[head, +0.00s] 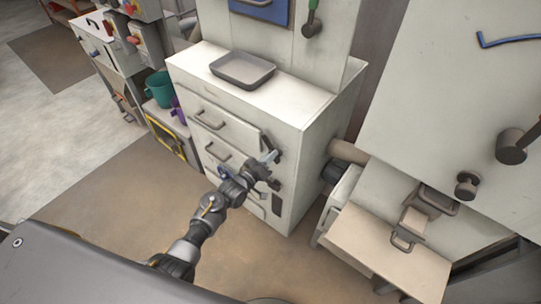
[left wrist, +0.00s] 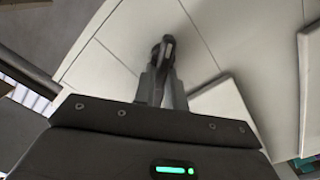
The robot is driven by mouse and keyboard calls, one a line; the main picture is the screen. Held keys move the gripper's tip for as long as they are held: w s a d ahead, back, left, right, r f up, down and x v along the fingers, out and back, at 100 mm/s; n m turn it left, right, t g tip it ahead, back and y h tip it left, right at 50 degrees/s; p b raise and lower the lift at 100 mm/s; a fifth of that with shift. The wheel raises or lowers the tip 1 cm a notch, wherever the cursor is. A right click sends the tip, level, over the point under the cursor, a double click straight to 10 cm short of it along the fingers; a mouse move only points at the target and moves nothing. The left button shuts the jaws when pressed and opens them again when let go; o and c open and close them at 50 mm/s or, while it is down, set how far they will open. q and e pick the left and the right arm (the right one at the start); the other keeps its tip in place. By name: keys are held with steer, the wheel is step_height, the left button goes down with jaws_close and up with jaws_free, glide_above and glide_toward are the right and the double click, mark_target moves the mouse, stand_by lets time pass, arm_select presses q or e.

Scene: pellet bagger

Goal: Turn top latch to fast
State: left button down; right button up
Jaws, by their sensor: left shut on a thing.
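My left gripper (head: 270,160) reaches the right part of the front of the white cabinet (head: 300,165), beside its drawers. In the left wrist view its two fingers (left wrist: 162,82) are closed around a dark latch lever (left wrist: 167,48) that stands out from the white panel. In the head view the gripper hides most of this lever, so its exact angle cannot be told. A dark fitting (head: 267,142) shows just above the gripper, and another dark plate (head: 277,205) sits below it. My right gripper is not in view.
A grey tray (head: 243,70) lies on the cabinet top. Drawer handles (head: 210,120) stick out left of the gripper. A teal bucket (head: 160,88) stands at the left. A machine with a beige shelf (head: 385,250) is at the right. The floor before the cabinet is clear.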

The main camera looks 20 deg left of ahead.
arm_select(q)
steer(key=n, duration=0.3)
steer(key=n+p, duration=0.1)
steer(key=n, duration=0.2)
steer(key=f+n+p, duration=0.1)
steer(key=n, duration=0.3)
steer(key=shift+w+a+f, duration=0.1)
steer(key=shift+a, duration=0.15)
steer(key=shift+n, duration=0.3)
steer(key=c, duration=1.4)
jaws_free()
steer(key=shift+c, duration=0.2)
steer(key=v, duration=1.1)
steer(key=shift+d+f, duration=0.1)
